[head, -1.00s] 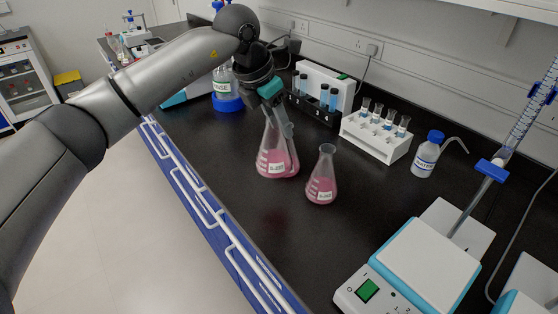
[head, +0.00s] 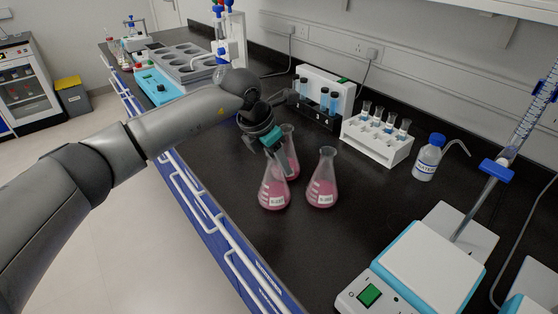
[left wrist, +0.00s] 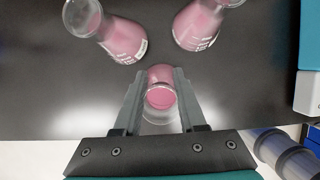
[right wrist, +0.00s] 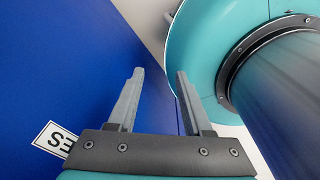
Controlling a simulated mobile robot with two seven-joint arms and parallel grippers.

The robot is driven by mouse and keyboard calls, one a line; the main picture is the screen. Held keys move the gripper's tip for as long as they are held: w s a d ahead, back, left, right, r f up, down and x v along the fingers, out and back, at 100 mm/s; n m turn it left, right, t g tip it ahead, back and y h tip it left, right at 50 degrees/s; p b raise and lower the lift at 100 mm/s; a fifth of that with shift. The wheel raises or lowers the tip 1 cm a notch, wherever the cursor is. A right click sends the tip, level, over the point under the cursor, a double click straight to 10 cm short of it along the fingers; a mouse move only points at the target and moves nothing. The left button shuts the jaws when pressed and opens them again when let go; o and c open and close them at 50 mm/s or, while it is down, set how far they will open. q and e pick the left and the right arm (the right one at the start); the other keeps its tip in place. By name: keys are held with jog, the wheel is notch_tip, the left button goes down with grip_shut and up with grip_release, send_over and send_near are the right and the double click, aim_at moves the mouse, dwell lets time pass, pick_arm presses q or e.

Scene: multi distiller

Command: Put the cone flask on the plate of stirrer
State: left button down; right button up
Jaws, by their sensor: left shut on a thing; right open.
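My left gripper (head: 276,144) is shut on the neck of a cone flask (head: 271,192) with pink liquid and a white label. In the left wrist view this flask (left wrist: 161,92) is between the fingers. I cannot tell whether its base touches the bench. A second pink flask (head: 291,160) stands just behind it, partly hidden. A third (head: 322,188) stands to its right, apart. The stirrer (head: 369,294) is at the lower right with a bare white plate (head: 428,258). My right gripper (right wrist: 156,92) is open and empty in the right wrist view.
A burette (head: 528,118) on a stand rises behind the stirrer. A white tube rack (head: 378,145), a black rack (head: 313,113) and a water bottle (head: 428,157) stand along the back. The black bench between flasks and stirrer is clear.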

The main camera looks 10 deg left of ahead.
pick_arm(q)
jog(key=shift+f, duration=0.1)
jog(key=shift+c, duration=2.4)
grip_release()
